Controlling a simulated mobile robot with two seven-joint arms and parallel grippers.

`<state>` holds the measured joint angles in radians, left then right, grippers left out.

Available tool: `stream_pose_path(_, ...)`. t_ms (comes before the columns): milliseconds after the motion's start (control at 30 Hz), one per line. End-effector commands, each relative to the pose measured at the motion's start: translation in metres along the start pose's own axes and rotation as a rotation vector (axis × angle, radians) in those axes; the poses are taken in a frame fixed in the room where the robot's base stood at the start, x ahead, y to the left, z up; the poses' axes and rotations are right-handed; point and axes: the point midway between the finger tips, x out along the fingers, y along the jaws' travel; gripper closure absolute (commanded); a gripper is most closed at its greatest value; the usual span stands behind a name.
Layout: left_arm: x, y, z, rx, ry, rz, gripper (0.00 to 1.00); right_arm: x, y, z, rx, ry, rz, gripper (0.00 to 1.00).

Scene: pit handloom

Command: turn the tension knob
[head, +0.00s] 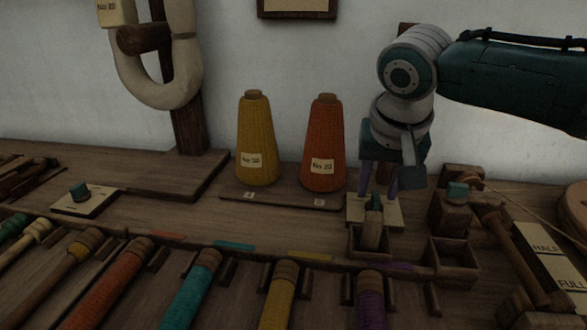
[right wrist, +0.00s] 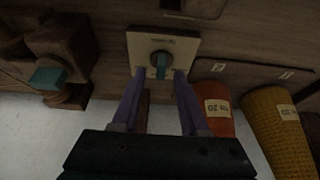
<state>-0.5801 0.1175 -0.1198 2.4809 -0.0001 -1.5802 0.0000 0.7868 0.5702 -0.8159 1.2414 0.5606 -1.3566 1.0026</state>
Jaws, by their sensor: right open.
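A round dark knob with a teal pointer bar (right wrist: 160,60) sits on a square cream plate (right wrist: 185,46) in the right wrist view; the plate's print is too small to read. In the head view this plate (head: 394,214) lies on the bench below my right gripper (head: 378,192), and its knob is hard to make out. My right gripper, also in the right wrist view (right wrist: 159,74), points down with its purple fingers open and nothing held. Its fingertips appear on either side of the knob's edge; I cannot tell whether they touch it. My left gripper is not in view.
Yellow (head: 257,142) and orange (head: 324,145) yarn cones stand left of my right gripper. A wooden block with a teal piece (head: 457,191) stands to its right. Several coloured yarn bobbins line the front.

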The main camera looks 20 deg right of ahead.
Motion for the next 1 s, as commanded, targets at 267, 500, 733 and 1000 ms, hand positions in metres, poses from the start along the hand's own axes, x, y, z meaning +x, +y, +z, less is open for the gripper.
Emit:
stream_pose_path(267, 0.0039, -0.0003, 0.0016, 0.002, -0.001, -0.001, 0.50, 0.0069, -0.0003, -0.0004, -0.001, 0.001, -0.001, 0.56)
stream_pose_path(500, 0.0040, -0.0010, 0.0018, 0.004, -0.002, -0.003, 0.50, 0.0068, -0.0002, -0.0002, -0.001, 0.000, -0.001, 0.73)
stream_pose_path(733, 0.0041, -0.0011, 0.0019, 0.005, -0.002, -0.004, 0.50, 0.0068, -0.0001, -0.0001, -0.001, 0.000, -0.001, 0.99)
stream_pose_path(1000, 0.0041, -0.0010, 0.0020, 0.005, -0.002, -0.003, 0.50, 0.0069, -0.0001, 0.0000, -0.001, 0.000, 0.000, 1.00)
